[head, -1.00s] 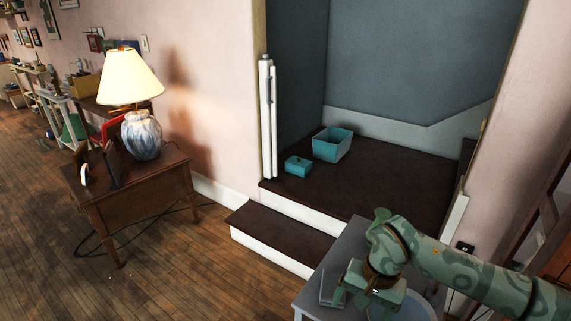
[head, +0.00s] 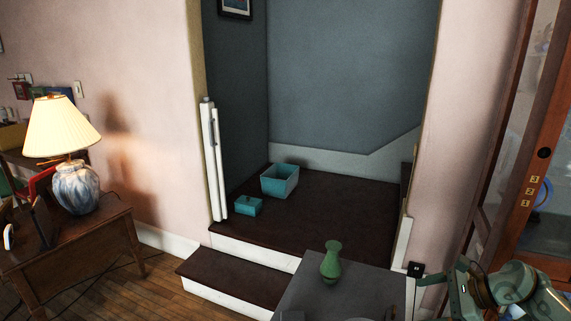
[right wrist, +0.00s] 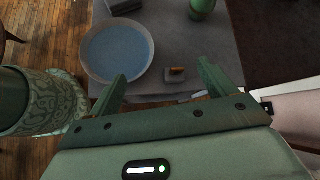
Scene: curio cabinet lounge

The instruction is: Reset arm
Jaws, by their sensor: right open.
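My right arm's gripper (head: 461,292) is at the lower right of the head view, to the right of the grey table. In the right wrist view its two fingers (right wrist: 162,74) are spread apart with nothing between them. A green vase (head: 331,263) stands upright on the grey table (head: 312,289), apart from the gripper. The vase's lower part shows at the top of the right wrist view (right wrist: 202,8). My left gripper is in neither view.
Beyond are a dark step (head: 235,276) and a teal bin (head: 279,182). A lamp (head: 62,130) stands left. A wooden door frame (head: 541,150) rises at right.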

